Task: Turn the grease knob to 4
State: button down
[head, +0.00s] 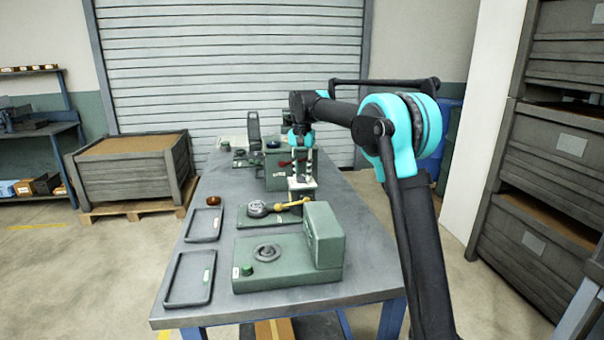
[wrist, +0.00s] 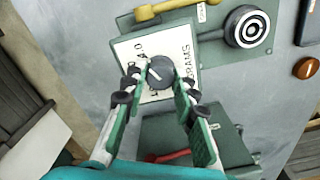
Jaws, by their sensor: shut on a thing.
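The grease knob (wrist: 160,70) is a dark round knob on a white plate (wrist: 128,52) with black lettering, partly covered by my fingers. A pale line shows on the knob, but I cannot tell which number it points to. In the head view the white plate (head: 302,186) sits beneath my gripper, and the knob is hidden there. My gripper (wrist: 159,80) reaches down over the plate, one finger on each side of the knob, and is shut on it. It also shows in the head view (head: 303,177).
A green gauge fixture (head: 247,222) with a yellow handle (head: 292,204) stands beside the plate. A larger green machine (head: 290,276) is at the bench front. A red lever (wrist: 168,157) is close to my fingers. Two trays (head: 183,300) lie left.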

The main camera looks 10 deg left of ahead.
aim_at(302, 175)
dwell(0.4)
jog(key=c, duration=1.2)
grip_release()
jog(key=shift+r, duration=0.1)
notch_tip(302, 175, up, 12)
jog(key=shift+f, duration=0.1)
